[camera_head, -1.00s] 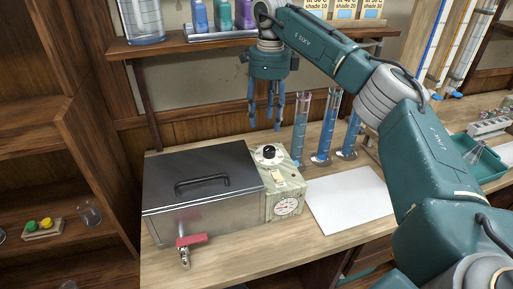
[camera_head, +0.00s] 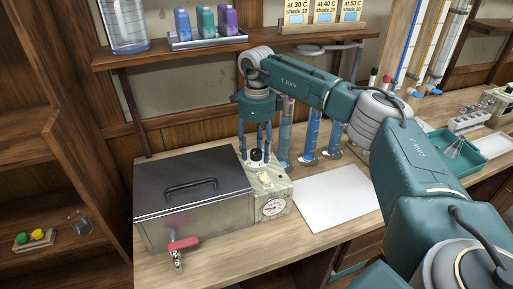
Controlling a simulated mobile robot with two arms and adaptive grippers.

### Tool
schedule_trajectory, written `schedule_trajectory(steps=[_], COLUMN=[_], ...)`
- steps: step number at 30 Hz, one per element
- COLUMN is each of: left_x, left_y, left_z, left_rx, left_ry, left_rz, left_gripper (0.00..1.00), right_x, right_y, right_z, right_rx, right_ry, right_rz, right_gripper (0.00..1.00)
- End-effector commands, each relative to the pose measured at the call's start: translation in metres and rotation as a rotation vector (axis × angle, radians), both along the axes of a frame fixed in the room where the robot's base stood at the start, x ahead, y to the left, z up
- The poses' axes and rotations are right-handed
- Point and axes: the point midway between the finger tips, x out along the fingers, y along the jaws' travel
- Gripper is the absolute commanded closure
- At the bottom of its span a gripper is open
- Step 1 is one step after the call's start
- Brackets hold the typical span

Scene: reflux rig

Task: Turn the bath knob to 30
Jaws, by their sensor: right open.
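The water bath (camera_head: 190,195) is a steel box with a dark, handled lid on the bench. Its pale green control panel (camera_head: 272,188) is on the right side, with a round dial gauge (camera_head: 273,207) on the front. The black bath knob (camera_head: 257,155) is on top of the panel. My right gripper (camera_head: 256,150) points down at the knob, with its blue fingers open on either side of it. I cannot tell whether the fingers touch the knob. The knob's scale marks are too small to read. My left gripper is not in view.
Tall cylinders of blue liquid (camera_head: 311,135) stand close behind and right of the panel. A white sheet (camera_head: 338,198) lies to the right. A red-handled tap (camera_head: 182,244) projects from the bath's front. A shelf (camera_head: 180,48) with bottles hangs above.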

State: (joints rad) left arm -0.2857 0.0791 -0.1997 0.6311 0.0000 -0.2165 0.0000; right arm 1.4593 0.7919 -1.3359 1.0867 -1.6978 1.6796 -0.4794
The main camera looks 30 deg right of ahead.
Motion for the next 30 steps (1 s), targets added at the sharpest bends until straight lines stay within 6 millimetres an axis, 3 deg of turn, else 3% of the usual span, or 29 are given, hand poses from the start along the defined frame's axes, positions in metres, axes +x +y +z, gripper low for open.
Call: schedule_trajectory(steps=[5, 9, 12, 22, 30], left_x=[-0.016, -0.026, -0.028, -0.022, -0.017], left_y=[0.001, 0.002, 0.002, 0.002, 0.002], left_z=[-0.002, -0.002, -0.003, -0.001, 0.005], left_rx=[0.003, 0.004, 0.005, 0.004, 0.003], left_ry=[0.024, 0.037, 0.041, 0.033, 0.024], left_rz=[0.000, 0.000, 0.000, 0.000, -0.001], left_gripper=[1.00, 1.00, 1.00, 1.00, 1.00], right_x=[0.000, 0.000, 0.000, 0.000, 0.000], right_y=[0.000, 0.000, 0.000, 0.000, 0.000], right_z=[0.000, 0.000, 0.000, 0.001, 0.002], right_rx=[0.000, 0.000, 0.000, 0.000, 0.001], right_ry=[0.000, 0.000, 0.000, 0.000, 0.000], right_rz=[0.000, 0.000, 0.000, -0.043, -0.210], right_gripper=[0.54, 0.82, 0.97, 0.97, 0.97])
